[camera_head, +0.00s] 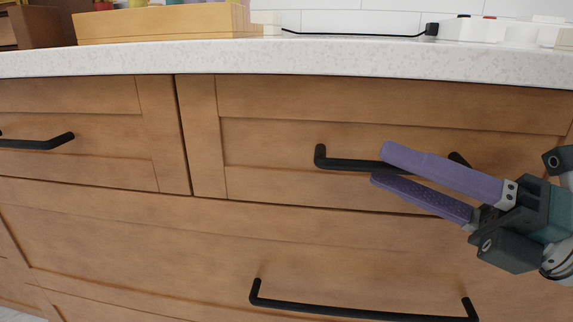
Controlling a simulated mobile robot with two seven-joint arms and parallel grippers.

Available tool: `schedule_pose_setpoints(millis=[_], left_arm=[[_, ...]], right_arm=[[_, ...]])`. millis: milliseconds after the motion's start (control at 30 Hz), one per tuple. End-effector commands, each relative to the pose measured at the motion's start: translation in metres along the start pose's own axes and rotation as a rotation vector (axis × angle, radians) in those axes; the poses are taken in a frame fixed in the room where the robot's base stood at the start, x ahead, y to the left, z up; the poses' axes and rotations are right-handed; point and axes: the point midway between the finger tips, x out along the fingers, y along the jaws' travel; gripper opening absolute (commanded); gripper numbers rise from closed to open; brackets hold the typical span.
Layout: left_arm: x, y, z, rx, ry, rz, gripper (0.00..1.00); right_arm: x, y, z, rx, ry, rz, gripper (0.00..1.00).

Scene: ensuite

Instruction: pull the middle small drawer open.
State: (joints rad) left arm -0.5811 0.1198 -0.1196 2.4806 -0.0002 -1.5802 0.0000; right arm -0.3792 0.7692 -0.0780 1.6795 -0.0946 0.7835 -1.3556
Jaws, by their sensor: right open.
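A small wooden drawer (280,140) with a black bar handle (345,163) is shut, just below the countertop. My right gripper (378,165) comes in from the right with two purple fingers. It is open, its upper finger crossing in front of the handle's middle and its lower finger just below the bar. The handle's right part is partly hidden behind the upper finger. I cannot tell whether the fingers touch the bar. Another small drawer (75,105) with its own black handle (40,143) is shut at the left. My left gripper is not in view.
A wide lower drawer (150,240) with a long black handle (350,310) is shut below. The speckled white countertop (200,60) overhangs the drawers. A wooden box (160,22) and a white device with a black cable (480,30) stand on it.

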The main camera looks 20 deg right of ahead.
Motion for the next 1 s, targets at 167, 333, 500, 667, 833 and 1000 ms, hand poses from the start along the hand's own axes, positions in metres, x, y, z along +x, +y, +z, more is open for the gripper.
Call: schedule_pose_setpoints(millis=[167,333,500,667,833,1000], left_arm=[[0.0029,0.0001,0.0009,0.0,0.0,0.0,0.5],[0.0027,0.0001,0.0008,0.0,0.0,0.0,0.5],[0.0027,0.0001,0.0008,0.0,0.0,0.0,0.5],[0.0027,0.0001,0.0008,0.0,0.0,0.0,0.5],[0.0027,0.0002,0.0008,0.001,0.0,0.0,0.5],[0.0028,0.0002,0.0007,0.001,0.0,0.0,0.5]], right_arm=[[0.0134,0.0,-0.0001,0.0,0.0,0.001,0.45],[0.0147,0.0,-0.0002,0.001,0.0,-0.001,0.45],[0.0144,0.0,-0.0001,0.001,0.0,-0.001,0.36],[0.0143,0.0,-0.0001,0.001,0.0,-0.001,0.18],[0.0143,0.0,-0.0001,0.001,0.0,-0.001,0.0],[0.0143,0.0001,-0.0001,0.001,0.0,-0.001,0.0]])
